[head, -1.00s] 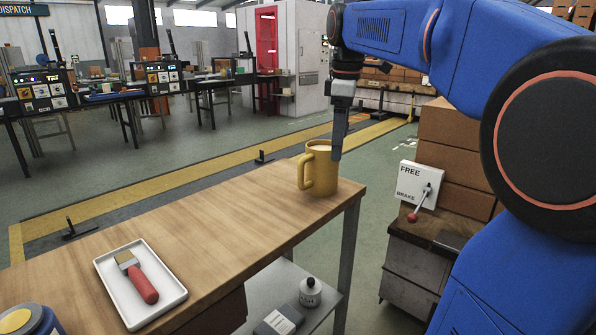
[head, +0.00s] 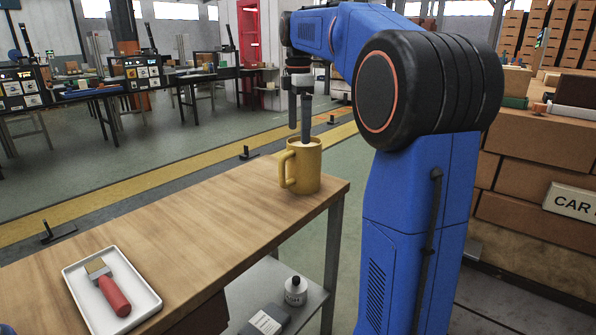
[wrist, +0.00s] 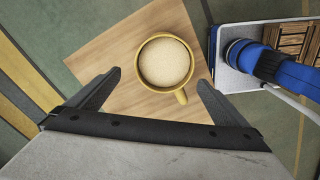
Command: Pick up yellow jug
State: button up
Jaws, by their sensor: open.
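The yellow jug (head: 304,168) stands upright near the far right corner of the wooden table (head: 205,215), its handle toward the left in the head view. In the wrist view the jug (wrist: 181,95) is seen from above, with a pale, foam-like top inside its rim and the handle at the lower right. My gripper (head: 299,138) points down over the jug in the head view. In the wrist view my gripper (wrist: 160,82) has its two dark fingers spread, with the jug beyond and between their tips. Nothing is held. Whether a finger touches the rim cannot be told.
A white tray (head: 75,296) with a red-handled brush (head: 113,294) lies at the table's near left. Stacked cartons (head: 540,140) are at the right. The table between tray and jug is clear.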

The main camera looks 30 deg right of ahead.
aim_at(302, 160)
notch_tip(302, 160, down, 6)
jog(key=shift+r, duration=0.25)
jog(key=shift+s+d+f, duration=0.1)
jog(key=shift+s+f, duration=0.05)
jog(key=shift+f, duration=0.75)
jog(key=shift+s+d+f, duration=0.1)
jog(key=shift+f, duration=0.75)
jog(key=shift+s+d+f, duration=0.1)
jog(key=shift+s+f, duration=0.05)
jog(key=shift+f, duration=0.75)
jog(key=c, duration=1.2)
